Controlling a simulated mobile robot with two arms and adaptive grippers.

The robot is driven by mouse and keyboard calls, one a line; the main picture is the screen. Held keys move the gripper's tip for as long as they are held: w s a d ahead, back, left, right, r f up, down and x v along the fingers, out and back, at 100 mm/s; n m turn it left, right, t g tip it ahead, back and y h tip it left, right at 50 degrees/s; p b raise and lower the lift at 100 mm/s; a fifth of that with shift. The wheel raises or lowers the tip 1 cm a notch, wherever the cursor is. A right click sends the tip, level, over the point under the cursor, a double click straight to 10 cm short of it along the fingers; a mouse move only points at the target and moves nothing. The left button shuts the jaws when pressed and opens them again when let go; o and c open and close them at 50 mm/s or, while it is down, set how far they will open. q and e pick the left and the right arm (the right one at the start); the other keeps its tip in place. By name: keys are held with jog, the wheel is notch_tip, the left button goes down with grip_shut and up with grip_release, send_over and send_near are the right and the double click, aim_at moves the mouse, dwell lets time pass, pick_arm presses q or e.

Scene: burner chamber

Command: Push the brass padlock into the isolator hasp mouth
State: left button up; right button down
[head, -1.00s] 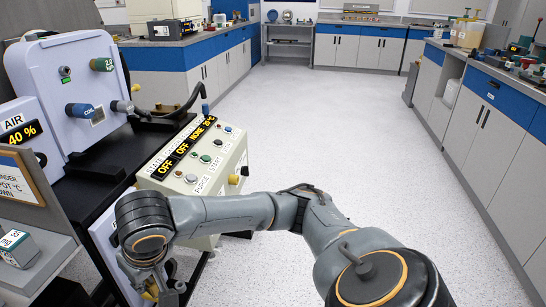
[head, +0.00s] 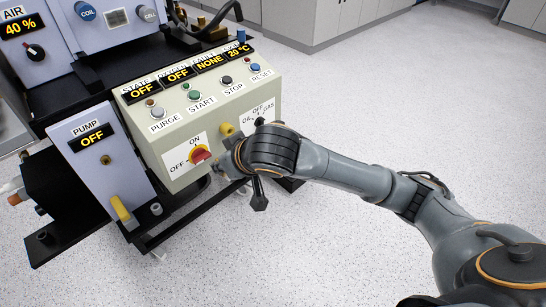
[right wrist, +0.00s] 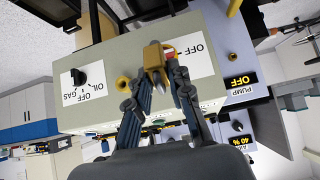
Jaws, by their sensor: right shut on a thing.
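The brass padlock (right wrist: 153,58) is held between the fingertips of my right gripper (right wrist: 162,76) in the right wrist view. It appears in front of the isolator's white ON/OFF plate (right wrist: 196,62) and covers most of the switch there. In the head view the isolator's red handle (head: 200,156) sits on the front of the cream control box, just left of my right wrist. The wrist hides the padlock and most of the gripper there. I cannot make out the hasp mouth, nor whether the padlock touches it. My left gripper is not in view.
The cream control box (head: 185,135) carries several buttons on its sloped top. A yellow knob (head: 227,129) and the OIL/OFF/GAS selector (head: 260,121) are close to my right wrist. The pump panel (head: 97,165) stands to the left. Open floor (head: 350,230) lies in front.

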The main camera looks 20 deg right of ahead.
jog(key=w+f+n+t+y+b, duration=0.1)
jog(key=w+n+t+y+b, duration=0.15)
jog(key=w+t+y, duration=0.2)
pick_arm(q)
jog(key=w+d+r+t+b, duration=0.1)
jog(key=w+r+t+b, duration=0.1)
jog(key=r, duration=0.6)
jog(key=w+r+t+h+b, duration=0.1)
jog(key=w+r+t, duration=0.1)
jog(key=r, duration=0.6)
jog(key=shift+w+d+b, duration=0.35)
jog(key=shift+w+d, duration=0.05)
pick_arm(e)
jog(key=s+d+f+m+t, duration=0.2)
jog(key=s+d+f+t, duration=0.1)
jog(key=d+t, duration=0.5)
jog(key=shift+s+d, duration=0.2)
jog(key=shift+d, duration=0.8)
jog(key=shift+m, duration=0.25)
